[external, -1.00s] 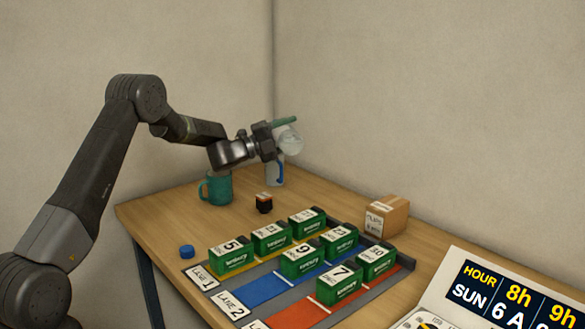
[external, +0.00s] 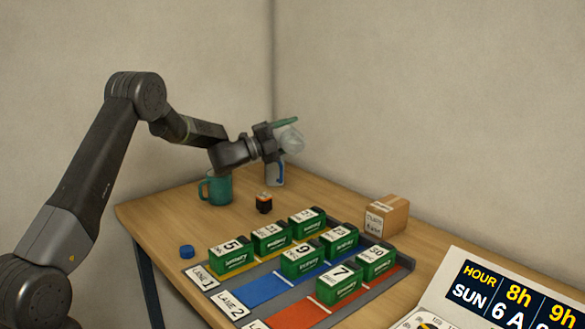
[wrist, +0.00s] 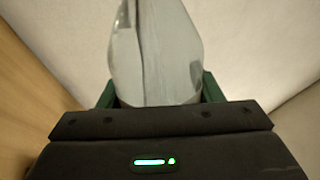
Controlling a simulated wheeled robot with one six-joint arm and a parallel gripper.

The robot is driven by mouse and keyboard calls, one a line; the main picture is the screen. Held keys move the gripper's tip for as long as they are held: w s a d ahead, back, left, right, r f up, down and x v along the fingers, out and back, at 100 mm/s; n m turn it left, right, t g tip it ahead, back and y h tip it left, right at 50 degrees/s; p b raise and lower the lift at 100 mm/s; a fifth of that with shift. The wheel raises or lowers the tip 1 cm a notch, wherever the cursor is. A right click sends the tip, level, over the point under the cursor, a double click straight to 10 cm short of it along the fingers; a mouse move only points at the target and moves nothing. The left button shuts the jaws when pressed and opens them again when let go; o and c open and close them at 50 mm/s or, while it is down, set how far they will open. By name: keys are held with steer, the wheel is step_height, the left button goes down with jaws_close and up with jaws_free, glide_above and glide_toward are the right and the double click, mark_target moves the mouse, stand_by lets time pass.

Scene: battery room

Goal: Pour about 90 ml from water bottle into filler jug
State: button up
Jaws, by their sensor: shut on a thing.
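My gripper (external: 276,132) is shut on a clear water bottle (external: 290,140) at the far end of the table. The bottle is tilted, and it also shows between the green fingers in the wrist view (wrist: 155,55). My gripper hides part of the jug's top. I cannot see the water level in the jug or whether water is flowing.
A teal mug (external: 216,188) and a small dark battery (external: 264,203) stand near the jug. Several green battery boxes (external: 302,262) sit on coloured lanes. A cardboard box (external: 386,215) is at the right, and a blue cap (external: 187,252) lies at the left. Walls stand close behind.

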steer(key=shift+s, duration=0.1)
steer(key=shift+s+d, duration=0.2)
steer(key=shift+s+d, duration=0.1)
stand_by(0.6)
steer(key=shift+r, duration=0.1)
steer(key=m, duration=0.2)
steer(key=m+g+p, duration=0.1)
steer(key=shift+s+d+r+m+p, duration=0.1)
steer(key=shift+s+r+m+p, duration=0.05)
steer(key=shift+s+m+p, duration=0.2)
steer(key=shift+s+d+f+m+g+h, duration=0.1)
steer(key=shift+m+g+h, duration=0.1)
steer(key=shift+m, duration=0.2)
steer(key=shift+s+f+m+g+h, duration=0.1)
steer(key=shift+m+g, duration=0.1)
steer(key=shift+m, duration=0.15)
steer(key=shift+w+f+b, duration=0.1)
steer(key=shift+f+b, duration=0.1)
steer(key=shift+b, duration=0.6)
steer(key=shift+r, duration=0.15)
steer(key=shift+w+m, duration=0.1)
steer(key=shift+m, duration=0.2)
